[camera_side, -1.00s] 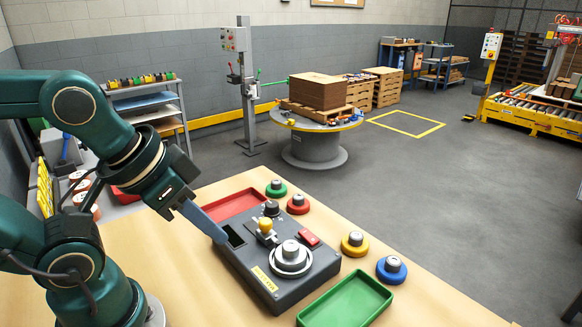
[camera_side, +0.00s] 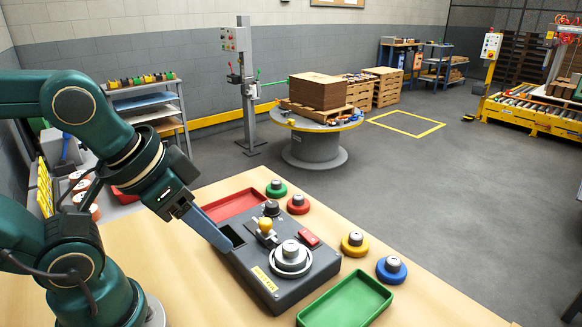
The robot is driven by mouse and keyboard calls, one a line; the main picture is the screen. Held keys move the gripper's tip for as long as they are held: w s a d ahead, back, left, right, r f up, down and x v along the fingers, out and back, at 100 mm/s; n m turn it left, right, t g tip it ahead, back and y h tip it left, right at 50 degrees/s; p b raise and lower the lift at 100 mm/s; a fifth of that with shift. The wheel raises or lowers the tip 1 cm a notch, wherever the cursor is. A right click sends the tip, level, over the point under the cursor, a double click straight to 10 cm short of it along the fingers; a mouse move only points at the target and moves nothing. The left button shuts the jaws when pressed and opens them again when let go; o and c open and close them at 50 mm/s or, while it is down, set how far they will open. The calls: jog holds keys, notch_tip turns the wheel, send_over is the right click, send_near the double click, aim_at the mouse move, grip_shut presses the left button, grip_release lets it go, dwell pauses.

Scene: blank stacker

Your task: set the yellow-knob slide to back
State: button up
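A dark grey control box (camera_side: 258,290) sits on the wooden table. Its yellow-knob slide (camera_side: 265,225) stands near the middle of the top face, behind and left of a round silver dial (camera_side: 290,257). A black knob (camera_side: 271,208) is just behind the slide, and a red rocker switch (camera_side: 308,240) is to its right. My gripper (camera_side: 222,243) points down at the box's left side, beside a dark rectangular opening (camera_side: 233,234), left of the yellow knob and apart from it. Only one blue-grey finger face shows, so its opening is unclear.
A red tray (camera_side: 235,204) lies behind the box and a green tray (camera_side: 345,301) in front right. The table's front left is bare.

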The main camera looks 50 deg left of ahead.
jog(key=shift+o, duration=0.7)
jog(key=w+r, duration=0.1)
jog(key=w+r+m, duration=0.1)
jog(key=r, duration=0.1)
jog(key=shift+w+a+g, duration=0.2)
jog(key=shift+w+g, duration=0.1)
jog(key=g, duration=0.5)
send_over(265, 221)
jog(key=shift+m, duration=0.4)
notch_tip(265, 221, down, 5)
jog(key=shift+w+d+f, duration=0.1)
jog(key=shift+w, duration=0.05)
jog(key=shift+f, duration=2.8)
grip_shut()
